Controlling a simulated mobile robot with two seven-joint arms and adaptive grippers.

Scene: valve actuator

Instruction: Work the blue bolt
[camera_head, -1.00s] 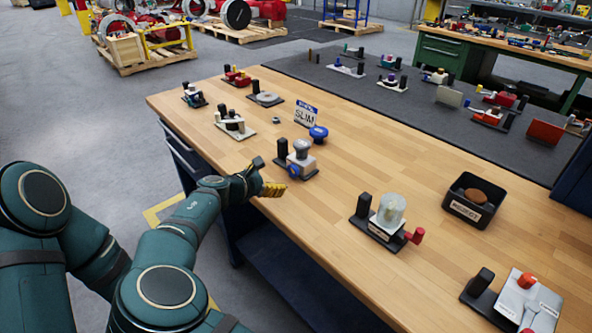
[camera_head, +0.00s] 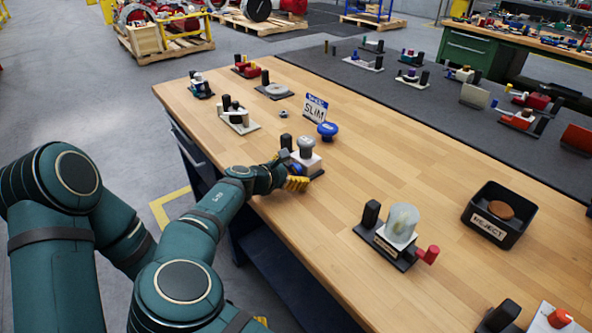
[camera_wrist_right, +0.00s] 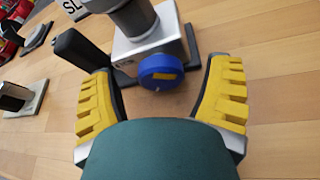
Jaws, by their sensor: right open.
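The blue bolt (camera_wrist_right: 160,72) is a round blue cap with a small yellow mark, on the front of a light grey block (camera_wrist_right: 146,38) in the right wrist view. In the head view the block (camera_head: 305,161) sits on a dark base near the table's front edge, and my gripper mostly covers the bolt. My right gripper (camera_head: 297,178) is open, right in front of the block. In the right wrist view its yellow-padded fingers (camera_wrist_right: 160,92) stand wide to the left and right of the bolt, with gaps on both sides. My left gripper is not in view.
A black post (camera_head: 286,142) stands beside the block. Behind are a blue knob (camera_head: 327,130) and a SLIM sign (camera_head: 314,112). Bare wood lies between.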

